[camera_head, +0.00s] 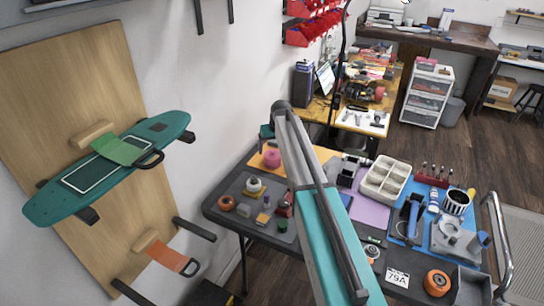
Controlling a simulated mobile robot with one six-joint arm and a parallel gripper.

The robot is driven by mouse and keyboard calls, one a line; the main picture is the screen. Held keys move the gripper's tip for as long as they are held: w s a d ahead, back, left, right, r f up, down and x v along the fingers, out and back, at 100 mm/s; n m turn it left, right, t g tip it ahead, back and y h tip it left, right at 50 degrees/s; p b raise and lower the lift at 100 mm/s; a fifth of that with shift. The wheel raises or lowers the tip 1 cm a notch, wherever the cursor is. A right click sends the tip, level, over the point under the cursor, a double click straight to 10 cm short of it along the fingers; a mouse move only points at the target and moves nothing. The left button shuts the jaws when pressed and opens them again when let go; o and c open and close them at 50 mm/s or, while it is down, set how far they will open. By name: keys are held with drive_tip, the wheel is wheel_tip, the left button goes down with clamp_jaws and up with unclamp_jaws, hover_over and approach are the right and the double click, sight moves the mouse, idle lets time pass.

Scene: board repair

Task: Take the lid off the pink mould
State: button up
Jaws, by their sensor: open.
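A small round pink thing (272,159), which looks like the pink mould, stands on an orange mat (256,161) at the back left of the dark work table. It is too small to tell its lid from its body. My arm rises across the middle of the view, just right of the pink thing. My gripper cannot be made out; the arm's far part is hidden or too small to see.
A cream compartment box (385,180) and a blue mat (408,246) with tools are right of my arm. A wooden panel (85,70) holding a teal skateboard (165,128) stands left.

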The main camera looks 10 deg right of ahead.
sight(273, 151)
drive_tip(key=shift+p+x, duration=1)
drive_tip(key=shift+x, duration=1.6)
drive_tip(key=c, duration=1.1)
